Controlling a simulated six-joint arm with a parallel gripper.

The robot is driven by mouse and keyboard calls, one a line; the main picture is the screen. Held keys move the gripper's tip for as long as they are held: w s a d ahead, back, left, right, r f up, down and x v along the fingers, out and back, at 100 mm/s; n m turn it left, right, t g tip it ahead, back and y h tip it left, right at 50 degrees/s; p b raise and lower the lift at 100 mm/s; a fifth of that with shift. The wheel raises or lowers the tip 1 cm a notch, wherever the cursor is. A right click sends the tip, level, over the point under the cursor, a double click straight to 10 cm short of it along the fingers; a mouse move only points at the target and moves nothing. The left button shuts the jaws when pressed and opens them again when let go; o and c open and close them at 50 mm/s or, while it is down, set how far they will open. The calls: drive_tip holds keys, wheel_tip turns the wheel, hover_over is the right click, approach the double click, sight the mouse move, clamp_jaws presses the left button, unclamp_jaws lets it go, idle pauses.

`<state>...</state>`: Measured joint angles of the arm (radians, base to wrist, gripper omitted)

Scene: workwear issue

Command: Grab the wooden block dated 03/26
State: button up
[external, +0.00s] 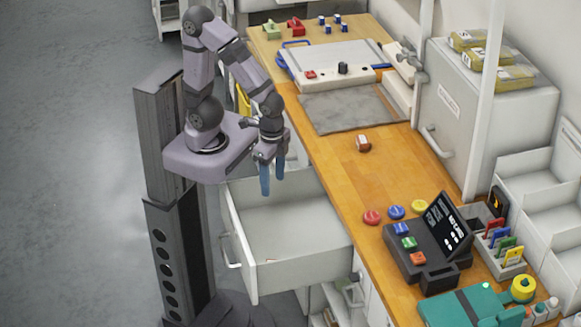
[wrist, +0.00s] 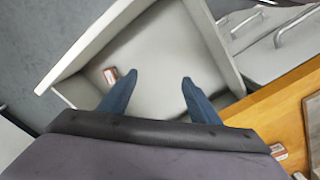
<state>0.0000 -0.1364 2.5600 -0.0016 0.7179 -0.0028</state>
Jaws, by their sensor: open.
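One small wooden block with a white label (external: 363,143) sits on the wooden worktop in the external view. A labelled block also shows at the worktop's edge in the wrist view (wrist: 278,151). Another small reddish-brown block with a pale label (wrist: 110,76) lies on the floor of the open drawer (wrist: 165,45), left of my left fingertip in the wrist view. I cannot read a date on any block. My gripper (external: 272,180) is open and empty, its blue fingers pointing down over the drawer. It shows in the wrist view too (wrist: 158,80).
The drawer (external: 295,270) stands pulled out from the bench. On the worktop are a grey mat (external: 347,110), a white panel device (external: 330,60), coloured round pieces, a dark terminal (external: 440,235) and a teal item (external: 465,305). A grey cabinet (external: 480,110) stands behind.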

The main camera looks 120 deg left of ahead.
sight(362, 139)
drive_tip(key=shift+o, duration=0.6)
